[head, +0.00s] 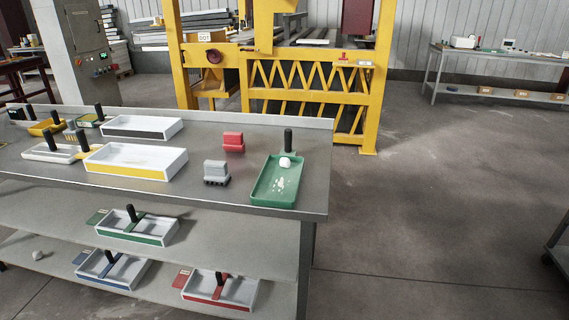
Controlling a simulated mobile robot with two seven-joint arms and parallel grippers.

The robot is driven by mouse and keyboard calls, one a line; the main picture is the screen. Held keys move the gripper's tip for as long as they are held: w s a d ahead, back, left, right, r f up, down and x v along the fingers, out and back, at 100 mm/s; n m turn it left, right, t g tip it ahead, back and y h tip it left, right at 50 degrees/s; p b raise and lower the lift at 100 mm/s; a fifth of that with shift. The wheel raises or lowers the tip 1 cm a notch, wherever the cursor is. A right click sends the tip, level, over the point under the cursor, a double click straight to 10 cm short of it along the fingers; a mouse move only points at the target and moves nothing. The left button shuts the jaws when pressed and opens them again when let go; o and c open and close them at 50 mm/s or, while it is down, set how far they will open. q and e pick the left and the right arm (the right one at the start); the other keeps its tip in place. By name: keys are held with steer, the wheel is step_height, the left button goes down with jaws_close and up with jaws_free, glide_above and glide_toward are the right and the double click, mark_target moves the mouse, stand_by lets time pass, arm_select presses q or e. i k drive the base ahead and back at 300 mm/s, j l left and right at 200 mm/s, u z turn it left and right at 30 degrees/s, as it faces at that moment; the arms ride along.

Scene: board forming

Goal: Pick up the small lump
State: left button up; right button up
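A small white lump (285,162) sits at the far end of a green tray (262,195), by the foot of a black upright handle (288,140). Small whitish bits (279,184) lie in the middle of the same tray. Another pale round lump (37,255) rests on the lower shelf at the far left. Neither of my grippers shows in the head view.
The tray stands near the right end of a grey workbench (225,195). A red block (233,142) and a grey block (216,171) stand left of it. White boxes (135,174) fill the left side. A yellow machine frame (370,100) stands behind.

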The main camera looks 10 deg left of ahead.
mark_target(284, 162)
steer(key=i+l+u, duration=0.8)
steer(key=l+u, duration=0.2)
steer(key=i+l+u, duration=0.2)
steer(key=l+u, duration=0.3)
steer(key=l, duration=0.2)
steer(key=i+l+u, duration=0.1)
steer(key=l+u, duration=0.4)
steer(key=l, duration=0.2)
steer(key=k+l+u, duration=0.1)
steer(key=l+u, duration=0.4)
steer(key=l, duration=0.25)
steer(key=k+l+u, duration=0.2)
steer(key=l+u, duration=0.3)
steer(key=l, duration=0.25)
